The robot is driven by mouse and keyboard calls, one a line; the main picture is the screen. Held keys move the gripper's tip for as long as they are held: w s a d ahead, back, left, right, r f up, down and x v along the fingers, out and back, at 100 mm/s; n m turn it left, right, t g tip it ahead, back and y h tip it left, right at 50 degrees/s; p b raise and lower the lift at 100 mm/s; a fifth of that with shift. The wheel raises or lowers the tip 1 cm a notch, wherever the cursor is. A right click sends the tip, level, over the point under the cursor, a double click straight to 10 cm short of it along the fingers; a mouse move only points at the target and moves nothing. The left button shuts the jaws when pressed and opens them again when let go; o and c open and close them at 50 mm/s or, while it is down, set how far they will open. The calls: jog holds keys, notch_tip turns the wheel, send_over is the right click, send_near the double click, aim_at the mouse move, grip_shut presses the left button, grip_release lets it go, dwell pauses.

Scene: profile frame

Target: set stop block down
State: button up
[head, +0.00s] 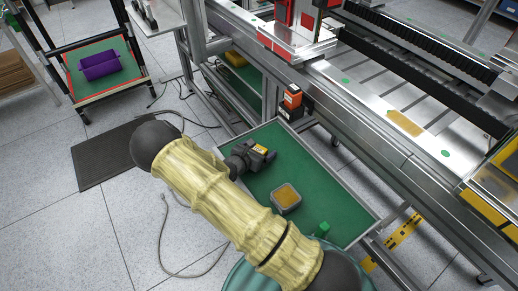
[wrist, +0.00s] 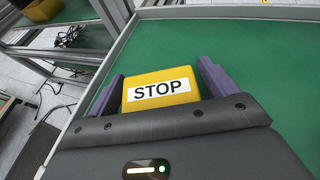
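The stop block is yellow with a white STOP label (wrist: 158,90) and lies between my gripper's fingers in the wrist view. My gripper (wrist: 162,72) has purple fingers, one on each side of the block; a narrow gap shows at the right finger, so it looks slightly open around the block. In the head view my gripper (head: 262,152) is low over the upper left part of the green-topped tray table (head: 300,160), with a bit of the yellow block (head: 260,149) showing. Whether the block's underside touches the green surface is hidden.
A grey box with an orange-yellow top (head: 286,196) and a small green block (head: 322,229) are on the same tray table. A metal rim borders it. Bare green surface lies to the right.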

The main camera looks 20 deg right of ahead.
jog(key=shift+r, duration=0.25)
jog(key=p+v, duration=0.1)
jog(key=v, duration=1.1)
jog(key=shift+p, duration=0.4)
jog(key=shift+d, duration=0.1)
